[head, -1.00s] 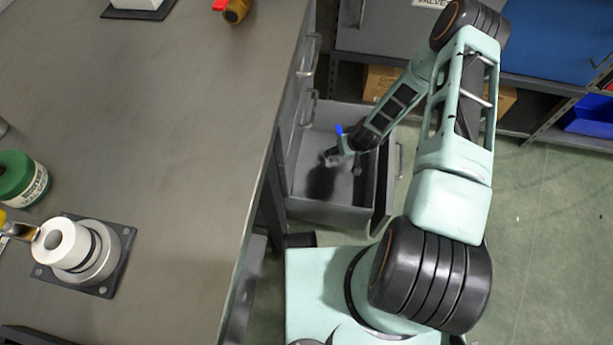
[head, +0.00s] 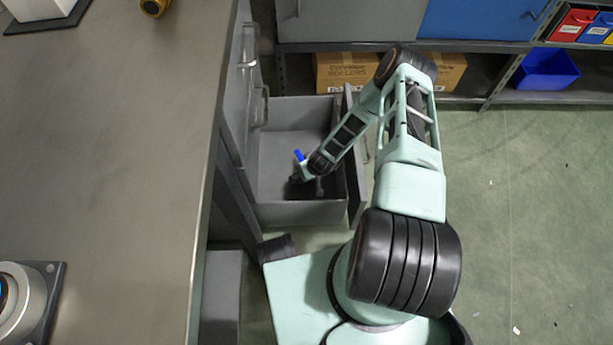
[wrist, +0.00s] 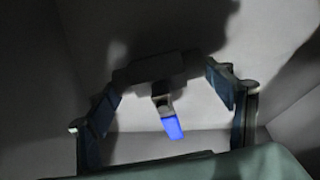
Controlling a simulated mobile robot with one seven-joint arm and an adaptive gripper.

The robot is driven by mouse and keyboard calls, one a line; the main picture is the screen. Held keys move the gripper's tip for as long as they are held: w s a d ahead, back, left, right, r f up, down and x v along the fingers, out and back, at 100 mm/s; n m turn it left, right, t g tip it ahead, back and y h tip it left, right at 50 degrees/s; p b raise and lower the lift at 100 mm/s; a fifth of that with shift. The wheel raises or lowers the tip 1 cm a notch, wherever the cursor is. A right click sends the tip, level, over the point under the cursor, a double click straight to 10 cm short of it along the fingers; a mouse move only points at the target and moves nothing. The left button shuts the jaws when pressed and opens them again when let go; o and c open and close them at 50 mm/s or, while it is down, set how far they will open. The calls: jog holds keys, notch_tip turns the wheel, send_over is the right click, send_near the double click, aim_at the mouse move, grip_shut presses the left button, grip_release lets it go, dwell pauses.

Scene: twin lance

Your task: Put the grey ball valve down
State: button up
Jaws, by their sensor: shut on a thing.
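The grey ball valve shows in the wrist view as a dim grey body (wrist: 155,70) with a bright blue handle (wrist: 173,128). It lies crosswise between the two fingers of my gripper (wrist: 162,82), which is shut on it. In the head view my gripper (head: 302,180) is down inside the open grey drawer (head: 324,212), near its floor, with the blue handle (head: 298,155) sticking up beside it. The valve body is mostly hidden there. I cannot tell whether the valve touches the drawer floor.
The drawer's walls stand close around my gripper; its floor otherwise looks empty. A grey workbench (head: 120,150) is at the left. Shelves with cardboard boxes (head: 345,72) and a blue bin (head: 545,70) stand at the back. Green floor (head: 530,200) is clear at right.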

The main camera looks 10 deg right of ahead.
jog(key=shift+f, duration=0.55)
jog(key=shift+f, duration=0.15)
jog(key=o, duration=1.5)
jog(key=shift+r, duration=0.45)
jog(key=p+v, duration=0.4)
jog(key=v, duration=0.7)
jog(key=shift+s+r+p, duration=0.15)
jog(key=shift+s+p, duration=0.1)
jog(key=shift+p, duration=0.15)
jog(key=shift+d, duration=0.1)
